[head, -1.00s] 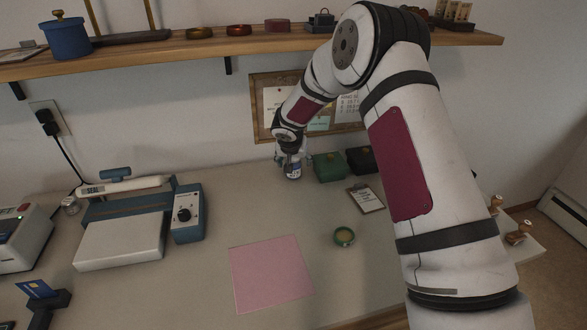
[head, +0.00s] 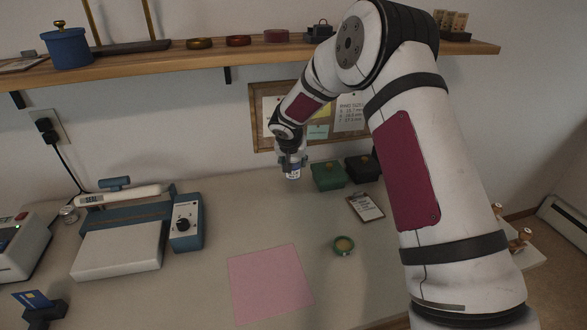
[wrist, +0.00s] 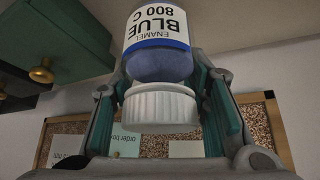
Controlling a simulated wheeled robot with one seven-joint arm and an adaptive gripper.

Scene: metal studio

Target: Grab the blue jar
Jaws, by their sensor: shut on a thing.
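The blue jar (wrist: 158,65) has a white ridged lid, a blue body and a white label reading "BLUE 800 C" and "ENAMEL", which appears upside down in the wrist view. My gripper (wrist: 165,105) is shut on it, with green-padded fingers on both sides of the jar. In the head view my gripper (head: 291,160) is at the back of the bench. The jar's lower part with its pale label (head: 293,174) shows below the fingers, seemingly just above the bench; the rest is hidden by the gripper.
A green box (head: 328,175) and a black box (head: 362,167) stand just right of the jar. A sealer (head: 120,245) is left. A shelf (head: 250,52) runs above.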

